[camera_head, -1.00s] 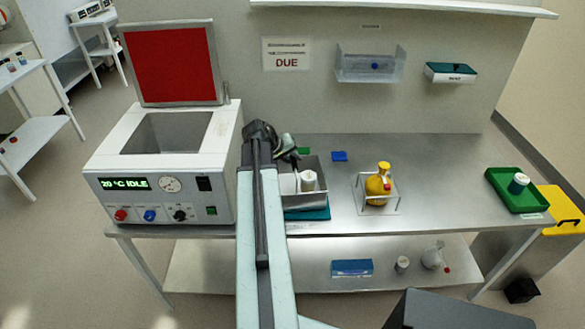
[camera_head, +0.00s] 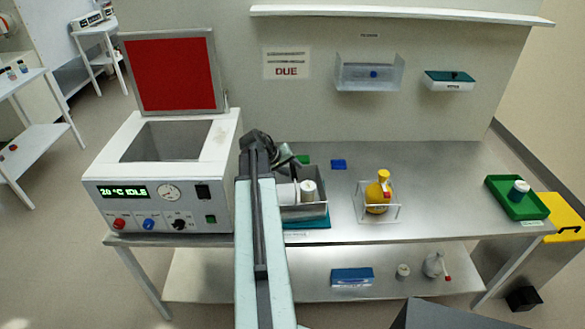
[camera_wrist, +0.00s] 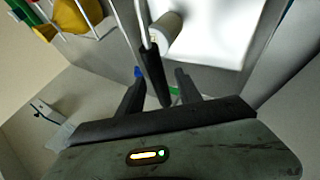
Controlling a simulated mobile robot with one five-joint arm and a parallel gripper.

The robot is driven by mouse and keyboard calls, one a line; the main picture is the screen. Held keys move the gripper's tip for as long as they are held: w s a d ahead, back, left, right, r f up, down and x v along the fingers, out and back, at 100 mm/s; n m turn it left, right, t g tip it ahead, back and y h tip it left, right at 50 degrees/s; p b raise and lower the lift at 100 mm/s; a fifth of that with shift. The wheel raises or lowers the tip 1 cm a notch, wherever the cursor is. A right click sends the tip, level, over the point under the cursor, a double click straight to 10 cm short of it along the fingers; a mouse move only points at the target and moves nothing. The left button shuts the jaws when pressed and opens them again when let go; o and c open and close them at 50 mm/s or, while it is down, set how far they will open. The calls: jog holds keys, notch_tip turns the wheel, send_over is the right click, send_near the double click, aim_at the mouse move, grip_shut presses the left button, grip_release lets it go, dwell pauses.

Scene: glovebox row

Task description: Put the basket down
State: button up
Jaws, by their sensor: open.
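The basket (camera_head: 318,209) is a grey box with white containers in it. It stands on a teal mat (camera_head: 308,224) at the front of the steel bench, right of the white bath unit. My gripper (camera_head: 290,158) is over the basket's back left part, partly hidden by my arm in the head view. In the wrist view, my gripper's two dark fingers (camera_wrist: 158,88) are apart, with the dark grip of the basket's wire handle (camera_wrist: 152,70) between them. I cannot tell whether a finger touches it. A white container (camera_wrist: 167,30) shows inside the basket.
The bath unit (camera_head: 155,215) with its red lid up stands close at left. A yellow bottle (camera_head: 376,196) in a clear holder (camera_head: 395,213) is to the right. A green tray (camera_head: 510,205) lies at the far right. Bare bench (camera_head: 445,190) lies between them.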

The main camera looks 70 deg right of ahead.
jog(key=p+v, duration=0.4)
jog(key=v, duration=0.3)
jog(key=shift+s, duration=0.3)
jog(key=shift+o, duration=0.3)
jog(key=shift+r, duration=0.1)
jog(key=shift+o, duration=0.2)
jog(key=f+b, duration=0.1)
jog(key=d+f+b, duration=0.1)
jog(key=f, duration=0.1)
jog(key=shift+s+d, duration=0.1)
jog(key=shift+s, duration=0.1)
jog(key=shift+s+d+f+b, duration=0.1)
jog(key=shift+d+b, duration=0.2)
jog(key=b+x, duration=0.5)
jog(key=x, duration=0.2)
jog(key=shift+d, duration=0.2)
grip_shut()
